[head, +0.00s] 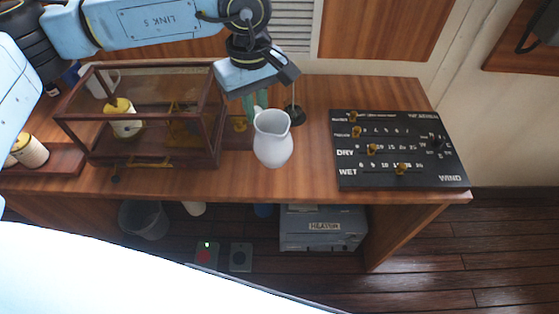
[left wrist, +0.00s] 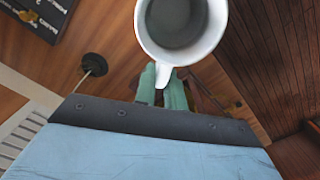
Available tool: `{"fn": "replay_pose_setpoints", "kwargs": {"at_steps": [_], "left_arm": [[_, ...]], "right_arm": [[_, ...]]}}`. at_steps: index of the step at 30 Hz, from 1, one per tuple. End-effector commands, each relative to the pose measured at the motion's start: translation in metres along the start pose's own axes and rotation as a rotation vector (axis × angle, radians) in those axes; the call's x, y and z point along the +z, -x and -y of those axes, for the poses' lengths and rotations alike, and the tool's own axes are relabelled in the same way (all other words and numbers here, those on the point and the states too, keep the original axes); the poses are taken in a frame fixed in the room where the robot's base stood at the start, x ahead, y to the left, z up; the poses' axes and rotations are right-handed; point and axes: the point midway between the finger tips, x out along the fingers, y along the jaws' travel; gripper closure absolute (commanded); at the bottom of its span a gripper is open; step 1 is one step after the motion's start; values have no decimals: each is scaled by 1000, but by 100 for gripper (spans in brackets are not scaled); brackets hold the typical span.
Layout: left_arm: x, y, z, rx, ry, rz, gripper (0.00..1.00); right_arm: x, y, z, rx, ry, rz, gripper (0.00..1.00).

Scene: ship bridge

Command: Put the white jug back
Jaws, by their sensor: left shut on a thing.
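The white jug (head: 273,140) shows in the head view in front of the desk's middle, upright, with its spout up. My left gripper (head: 260,103) is behind it, with green fingertips at the jug's handle. In the left wrist view, the jug (left wrist: 182,28) is seen from above, and its inside looks empty. Its handle sits between the green fingers of the left gripper (left wrist: 162,88), which are shut on it. Whether the jug's base touches the desk is hard to tell. My right gripper is not in view.
The wooden desk (head: 300,185) carries a glass-sided case (head: 140,115) at left and a black panel (head: 395,150) with brass knobs at right. A small black stand (head: 295,114) is close behind the jug. A grey heater box (head: 322,230) and a bucket (head: 145,218) are below the desk.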

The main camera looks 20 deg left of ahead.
Motion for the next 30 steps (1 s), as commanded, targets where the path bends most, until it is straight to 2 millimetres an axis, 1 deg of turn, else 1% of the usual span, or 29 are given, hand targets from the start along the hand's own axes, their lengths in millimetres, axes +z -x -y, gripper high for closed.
{"fn": "replay_pose_setpoints", "kwargs": {"at_steps": [3,15,30], "left_arm": [[5,0,-6,0,198,2,100],[22,-6,-23,-4,891,8,100],[40,-14,-40,-8,1760,2,100]], "right_arm": [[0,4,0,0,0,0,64],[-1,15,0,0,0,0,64],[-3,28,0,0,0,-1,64]]}}
